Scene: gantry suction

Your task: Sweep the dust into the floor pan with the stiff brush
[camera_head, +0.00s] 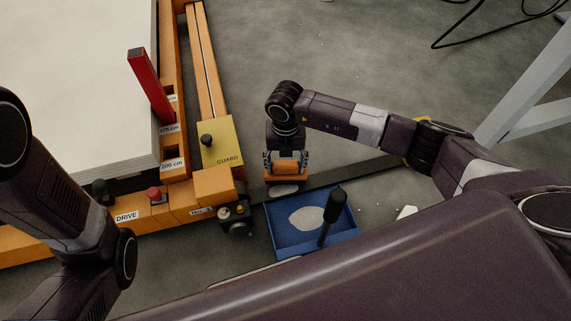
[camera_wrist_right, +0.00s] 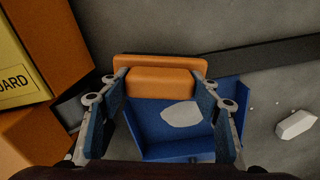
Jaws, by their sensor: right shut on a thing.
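The stiff brush (camera_head: 287,172) has an orange body, which also shows in the right wrist view (camera_wrist_right: 160,82). My right gripper (camera_head: 287,155) is shut on it and points down at the floor, just behind the pan. The blue floor pan (camera_head: 346,230) lies on the floor with a black handle (camera_head: 334,206) standing up. A pale grey dust patch (camera_head: 305,219) lies in the pan. Another small dust patch (camera_head: 284,190) is on the floor by the pan's back edge, below the brush. The bristles are hard to make out. My left gripper is out of view.
The orange gantry frame (camera_head: 182,209) with a yellow guard block (camera_head: 222,142) stands left of the brush. A red post (camera_head: 149,86) rises there. A white block (camera_head: 406,212) and small crumbs lie right of the pan. Open floor lies behind.

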